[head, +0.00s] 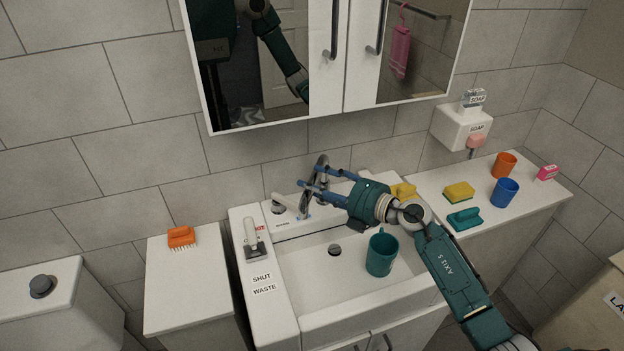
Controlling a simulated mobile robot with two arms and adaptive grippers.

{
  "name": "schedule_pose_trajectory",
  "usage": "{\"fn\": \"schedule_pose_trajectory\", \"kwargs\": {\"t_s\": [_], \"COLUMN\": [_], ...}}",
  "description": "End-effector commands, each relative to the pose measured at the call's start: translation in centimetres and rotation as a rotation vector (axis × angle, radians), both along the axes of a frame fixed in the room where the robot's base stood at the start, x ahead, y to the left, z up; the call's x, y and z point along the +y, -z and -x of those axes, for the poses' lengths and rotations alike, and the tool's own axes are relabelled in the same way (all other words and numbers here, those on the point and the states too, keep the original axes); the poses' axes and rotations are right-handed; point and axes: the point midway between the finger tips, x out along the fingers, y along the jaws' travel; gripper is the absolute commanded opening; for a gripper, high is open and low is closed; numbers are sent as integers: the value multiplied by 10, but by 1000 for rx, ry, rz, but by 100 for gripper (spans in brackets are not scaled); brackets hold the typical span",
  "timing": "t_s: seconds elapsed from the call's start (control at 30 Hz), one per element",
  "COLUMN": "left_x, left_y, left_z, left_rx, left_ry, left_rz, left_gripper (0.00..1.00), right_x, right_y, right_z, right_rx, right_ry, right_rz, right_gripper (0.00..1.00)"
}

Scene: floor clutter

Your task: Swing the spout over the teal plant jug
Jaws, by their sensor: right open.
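The chrome spout (322,162) rises at the back of the white sink (300,255). The teal plant jug (381,256) stands upright in the right part of the basin, to the right of the spout and nearer to me. My right gripper (310,176) is open, reaching in from the right with its blue fingers at the spout. The spout shows between or just behind the fingers; I cannot tell whether they touch it. My left gripper is not in view.
An orange brush (181,237) is on the left cabinet. A mirror cabinet (330,60) hangs above.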

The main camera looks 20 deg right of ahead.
Motion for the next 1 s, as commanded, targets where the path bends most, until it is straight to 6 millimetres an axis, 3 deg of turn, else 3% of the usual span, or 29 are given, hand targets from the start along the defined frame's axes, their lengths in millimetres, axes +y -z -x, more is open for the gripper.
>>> {"fn": "schedule_pose_trajectory", "kwargs": {"t_s": [0.17,0.47,0.7,1.0], "left_x": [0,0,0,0], "left_y": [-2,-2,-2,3], "left_z": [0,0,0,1], "left_rx": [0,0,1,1], "left_ry": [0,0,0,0], "left_rz": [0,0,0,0], "left_gripper": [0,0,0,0], "right_x": [9,10,10,8], "right_y": [2,3,3,6], "right_z": [-12,-14,-13,-13], "right_rx": [0,0,1,2], "right_ry": [-1,-1,-1,-12], "right_rz": [-1,0,-1,1], "right_gripper": [49,49,3,0]}}
